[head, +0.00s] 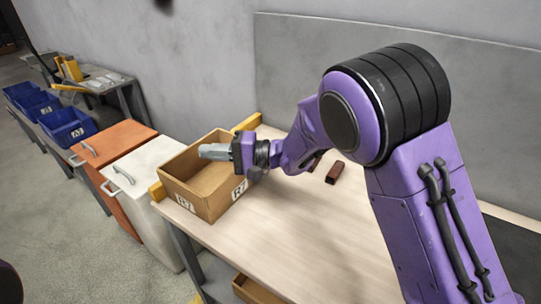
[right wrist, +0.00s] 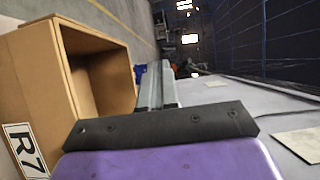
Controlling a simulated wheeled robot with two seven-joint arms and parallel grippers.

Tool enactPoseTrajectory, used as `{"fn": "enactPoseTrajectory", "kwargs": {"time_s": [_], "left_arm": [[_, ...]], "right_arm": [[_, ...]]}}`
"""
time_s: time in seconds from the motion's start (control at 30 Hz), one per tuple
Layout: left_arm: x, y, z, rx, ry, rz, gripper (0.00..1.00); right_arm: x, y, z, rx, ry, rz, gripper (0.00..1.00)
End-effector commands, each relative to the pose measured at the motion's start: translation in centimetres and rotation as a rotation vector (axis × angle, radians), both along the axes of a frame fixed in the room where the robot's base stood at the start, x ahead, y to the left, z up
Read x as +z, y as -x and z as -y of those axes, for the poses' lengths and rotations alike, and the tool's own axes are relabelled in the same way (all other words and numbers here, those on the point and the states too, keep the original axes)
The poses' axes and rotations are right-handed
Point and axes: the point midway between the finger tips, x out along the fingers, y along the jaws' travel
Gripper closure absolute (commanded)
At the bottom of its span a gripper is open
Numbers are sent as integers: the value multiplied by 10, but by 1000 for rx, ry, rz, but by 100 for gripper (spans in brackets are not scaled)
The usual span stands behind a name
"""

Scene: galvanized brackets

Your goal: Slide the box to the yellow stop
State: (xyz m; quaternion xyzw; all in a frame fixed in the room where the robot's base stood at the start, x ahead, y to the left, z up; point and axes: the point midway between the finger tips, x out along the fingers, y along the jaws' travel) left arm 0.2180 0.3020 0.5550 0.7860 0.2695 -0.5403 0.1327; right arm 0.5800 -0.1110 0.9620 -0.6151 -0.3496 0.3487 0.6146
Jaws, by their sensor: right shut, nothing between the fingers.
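An open-topped cardboard box (head: 210,205) with R7 labels stands upright at the table's left end; it also fills the left of the right wrist view (right wrist: 28,85). The yellow stop (head: 248,122) shows behind the box's far corner and again at its near left corner. The box hides its middle, so I cannot tell whether they touch. My right gripper (head: 203,152) is shut and empty, its fingers pointing left across the box's opening in the head view. In the right wrist view its fingers (right wrist: 156,84) lie beside the opening. My left gripper is not in view.
Dark red blocks (head: 335,172) lie on the wooden table (head: 290,225) behind my right forearm. White (head: 145,175) and orange (head: 115,140) bins stand left of the table, with blue crates (head: 67,127) beyond. A grey wall rises behind. The table's front middle is clear.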

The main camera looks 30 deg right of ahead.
Motion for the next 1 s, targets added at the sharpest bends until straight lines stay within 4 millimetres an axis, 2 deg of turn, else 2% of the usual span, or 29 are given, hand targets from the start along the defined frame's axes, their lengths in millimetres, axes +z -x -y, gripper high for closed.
{"fn": "enactPoseTrajectory", "kwargs": {"time_s": [0.17,1.0], "left_arm": [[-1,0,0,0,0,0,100],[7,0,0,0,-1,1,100]], "right_arm": [[-1,-5,16,-2,-1,1,100],[-1,-49,195,-3,1,1,100]]}}
